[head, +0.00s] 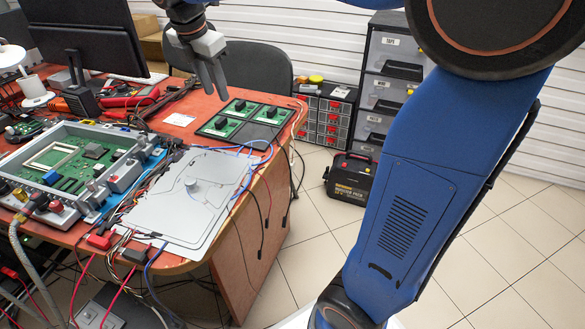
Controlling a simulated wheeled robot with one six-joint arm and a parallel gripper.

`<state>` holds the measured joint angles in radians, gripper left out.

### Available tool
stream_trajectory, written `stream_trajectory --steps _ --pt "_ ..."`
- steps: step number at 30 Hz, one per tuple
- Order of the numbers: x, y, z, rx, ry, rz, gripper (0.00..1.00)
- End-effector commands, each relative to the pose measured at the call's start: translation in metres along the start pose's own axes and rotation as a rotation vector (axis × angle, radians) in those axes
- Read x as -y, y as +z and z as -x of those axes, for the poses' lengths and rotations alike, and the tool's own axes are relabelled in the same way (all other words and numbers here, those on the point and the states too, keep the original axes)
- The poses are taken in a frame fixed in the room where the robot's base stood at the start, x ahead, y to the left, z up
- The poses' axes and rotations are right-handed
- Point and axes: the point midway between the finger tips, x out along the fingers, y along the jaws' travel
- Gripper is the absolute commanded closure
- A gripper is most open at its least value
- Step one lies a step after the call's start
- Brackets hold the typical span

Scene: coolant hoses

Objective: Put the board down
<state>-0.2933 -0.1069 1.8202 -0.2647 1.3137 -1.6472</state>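My gripper (217,92) hangs above the red table, fingers pointing down, at the left edge of a black tray (285,126) in the picture. No board shows between the fingers. They look close together, and I cannot tell whether they are slightly apart or shut. Green boards lie in the tray: one at the back left (239,107), one at the back right (271,114) and one at the front left (221,126). The tray's front right place looks dark, with no green board. Another green board (65,163) sits in a grey fixture (128,178) on the left.
A grey metal plate (177,215) with cables around it covers the table's front. A monitor (85,32) and lamp (34,92) stand at the back left. A black chair (258,66), red drawers (325,117) and a black case (350,180) are beyond the table.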

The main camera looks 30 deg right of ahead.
Motion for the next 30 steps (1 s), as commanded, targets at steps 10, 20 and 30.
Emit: stream_trajectory --steps 10,20,30 --pt "0.125 -0.005 -0.018 -0.093 0.071 -0.719 0.68" --pt "0.229 -0.035 -0.058 -0.216 0.101 -1.416 0.68" --pt "0.294 -0.068 -0.1 -0.335 0.094 -1.948 0.68"
